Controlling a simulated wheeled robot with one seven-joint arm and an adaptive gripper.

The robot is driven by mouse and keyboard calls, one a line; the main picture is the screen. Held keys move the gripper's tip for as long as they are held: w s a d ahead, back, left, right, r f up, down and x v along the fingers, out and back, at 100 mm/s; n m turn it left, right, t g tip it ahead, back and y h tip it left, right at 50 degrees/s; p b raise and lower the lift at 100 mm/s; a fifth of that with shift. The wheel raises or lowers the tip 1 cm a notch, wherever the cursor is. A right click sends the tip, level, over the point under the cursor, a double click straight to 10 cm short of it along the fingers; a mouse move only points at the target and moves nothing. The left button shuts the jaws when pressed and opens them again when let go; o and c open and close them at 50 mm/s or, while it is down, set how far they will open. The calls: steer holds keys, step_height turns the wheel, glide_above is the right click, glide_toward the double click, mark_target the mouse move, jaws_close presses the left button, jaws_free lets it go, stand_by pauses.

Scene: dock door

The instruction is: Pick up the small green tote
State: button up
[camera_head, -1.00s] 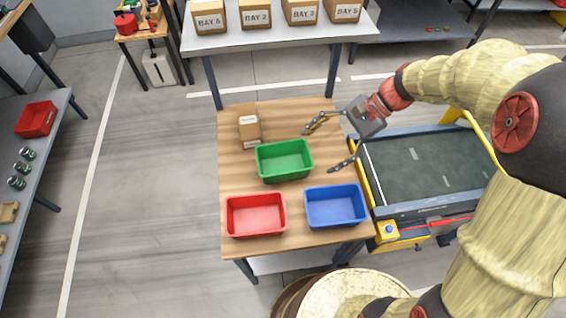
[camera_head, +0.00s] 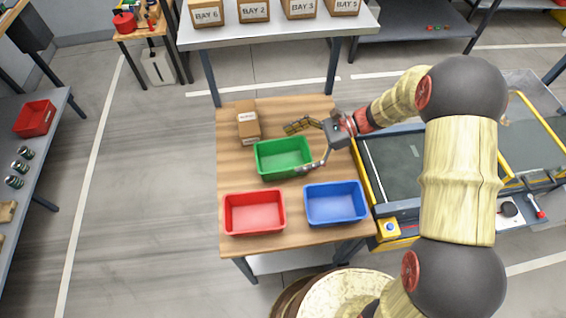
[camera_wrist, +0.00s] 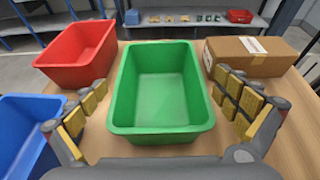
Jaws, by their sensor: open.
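The small green tote (camera_head: 284,158) stands upright and empty on the wooden table, behind the red and blue totes. My gripper (camera_head: 300,148) is open at the tote's right side in the head view, with one finger near its back right corner and the other near its front right side. In the wrist view the green tote (camera_wrist: 162,95) is centred ahead, between my two spread fingers (camera_wrist: 160,105). The fingers flank its near end. I cannot tell whether either finger touches it.
A red tote (camera_head: 254,212) and a blue tote (camera_head: 335,204) stand at the table's front. A cardboard box (camera_head: 249,122) stands behind the green tote. A conveyor (camera_head: 420,160) adjoins the table's right side. The wooden table (camera_head: 233,165) is bare at left.

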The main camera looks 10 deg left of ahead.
mark_target(283, 165)
steer(key=b+x, duration=0.1)
steer(key=x, duration=0.2)
steer(key=shift+s+a+f, duration=0.1)
steer(key=shift+a+f, duration=0.05)
steer(key=shift+f, duration=0.05)
steer(key=c, duration=0.3)
steer(key=c, duration=0.9)
